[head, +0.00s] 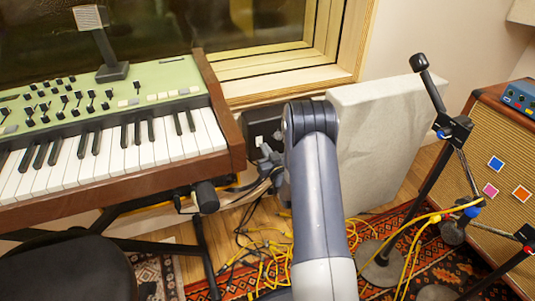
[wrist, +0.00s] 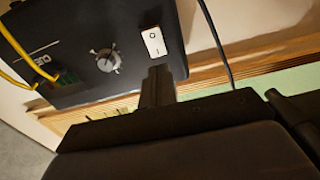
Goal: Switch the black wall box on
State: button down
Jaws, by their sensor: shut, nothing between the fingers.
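The black wall box (wrist: 85,35) fills the upper left of the wrist view. In the head view the black wall box (head: 262,124) is on the wall below the window, partly hidden by my arm. Its white rocker switch (wrist: 154,41) has an O mark and an I mark; I cannot tell which side is pressed. A round knob (wrist: 108,61) is left of the switch. My gripper (wrist: 159,72) is shut and empty, its tips just below the switch in the wrist view, close to the I end. I cannot tell whether they touch.
A yellow cable (wrist: 14,45) plugs into the box, and a dark cable (wrist: 215,40) hangs beside it. The keyboard (head: 120,140) is left of my arm. A pale panel (head: 375,140) stands close on the right. A microphone stand (head: 430,90) and cables are farther right.

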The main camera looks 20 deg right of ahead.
jog(key=s+r+p, duration=0.1)
jog(key=s+p, duration=0.2)
jog(key=s, duration=0.7)
jog(key=shift+r, duration=0.15)
jog(key=shift+w, duration=0.1)
